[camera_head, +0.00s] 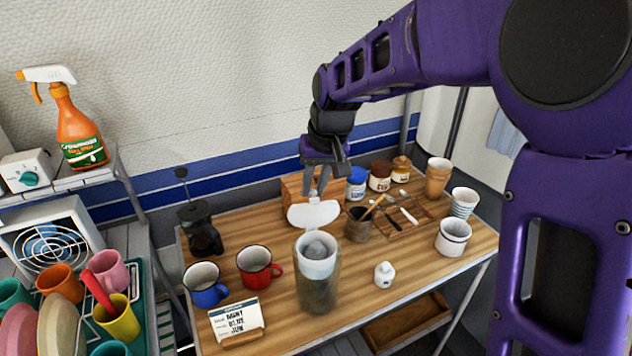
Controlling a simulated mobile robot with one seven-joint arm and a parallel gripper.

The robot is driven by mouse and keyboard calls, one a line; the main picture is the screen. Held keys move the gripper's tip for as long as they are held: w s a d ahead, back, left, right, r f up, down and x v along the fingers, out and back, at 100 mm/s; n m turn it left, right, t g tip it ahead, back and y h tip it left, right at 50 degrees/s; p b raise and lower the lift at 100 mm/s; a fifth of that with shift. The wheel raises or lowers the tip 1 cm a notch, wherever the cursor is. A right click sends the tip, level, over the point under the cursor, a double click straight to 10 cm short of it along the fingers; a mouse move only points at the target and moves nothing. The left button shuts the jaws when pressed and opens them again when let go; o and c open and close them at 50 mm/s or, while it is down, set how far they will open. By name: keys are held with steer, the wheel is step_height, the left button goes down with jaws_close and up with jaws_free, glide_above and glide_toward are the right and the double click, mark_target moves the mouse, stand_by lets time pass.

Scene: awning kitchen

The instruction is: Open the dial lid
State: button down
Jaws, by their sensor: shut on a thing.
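A tall clear container (319,290) with a white collar (318,266) stands upright near the front middle of the wooden table. A grey cone-like piece shows inside its open top. The white rounded lid (313,213) is raised, standing tilted up behind the opening, and seems joined at the back of the collar. My gripper (317,193) points down from above and is shut on the upper edge of the lid. The fingertips are partly hidden at the lid.
A red mug (255,268) and blue mug (204,284) stand left of the container, with a label card (236,318) in front. A small white bottle (384,274) and brown utensil cup (358,225) stand to its right. A wooden box (294,190) is behind.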

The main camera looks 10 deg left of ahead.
steer(key=shift+f, duration=0.15)
stand_by(0.3)
steer(key=c, duration=0.8)
jaws_free()
steer(key=shift+o, duration=0.2)
steer(key=shift+w+r, duration=0.1)
steer(key=shift+r, duration=0.1)
steer(key=shift+r, duration=0.3)
steer(key=v, duration=1.6)
steer(key=shift+r, duration=0.3)
steer(key=shift+w, duration=0.1)
